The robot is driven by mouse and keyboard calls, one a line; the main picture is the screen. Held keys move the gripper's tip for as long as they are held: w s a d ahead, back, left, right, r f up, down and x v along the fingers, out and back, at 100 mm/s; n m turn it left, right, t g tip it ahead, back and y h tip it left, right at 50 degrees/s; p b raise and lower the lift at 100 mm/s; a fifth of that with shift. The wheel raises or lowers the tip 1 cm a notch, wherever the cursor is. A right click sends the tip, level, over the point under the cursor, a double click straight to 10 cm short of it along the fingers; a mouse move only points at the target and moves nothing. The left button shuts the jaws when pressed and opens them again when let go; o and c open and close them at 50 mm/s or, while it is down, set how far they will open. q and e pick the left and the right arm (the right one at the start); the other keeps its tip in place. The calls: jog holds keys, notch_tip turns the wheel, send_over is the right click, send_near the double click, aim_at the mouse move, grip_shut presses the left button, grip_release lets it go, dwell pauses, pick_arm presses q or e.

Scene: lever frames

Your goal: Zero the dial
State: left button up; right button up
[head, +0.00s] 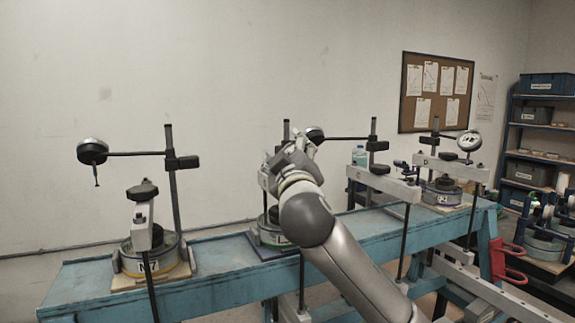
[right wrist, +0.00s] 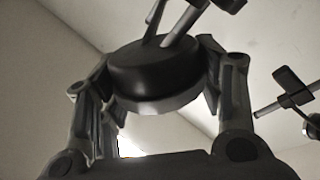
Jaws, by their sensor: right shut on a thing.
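Several test stations with round dial gauges on clamp rods stand along a blue bench. The middle dial (head: 315,135) has a black round body; my right gripper (head: 290,155) is at it and hides part of it. In the right wrist view, the gripper's two fingers lie on either side of a dark round dial body (right wrist: 150,70) with a pale rim, shut on it. The dial's face and needle cannot be read from here. The left dial (head: 92,151) hangs free on its rod, and the right dial (head: 469,140) shows a white face. My left gripper is not in view.
The blue bench (head: 220,275) carries round cells: one at left (head: 155,258), one at right (head: 443,193). Upright posts and lever beams (head: 385,183) stand close to my right arm. Shelves with bins (head: 545,85) are at the far right.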

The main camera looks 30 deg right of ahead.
dwell(0.6)
jog(key=o, duration=1.1)
jog(key=shift+c, duration=0.2)
jog(key=v, duration=1.2)
jog(key=shift+f, duration=0.15)
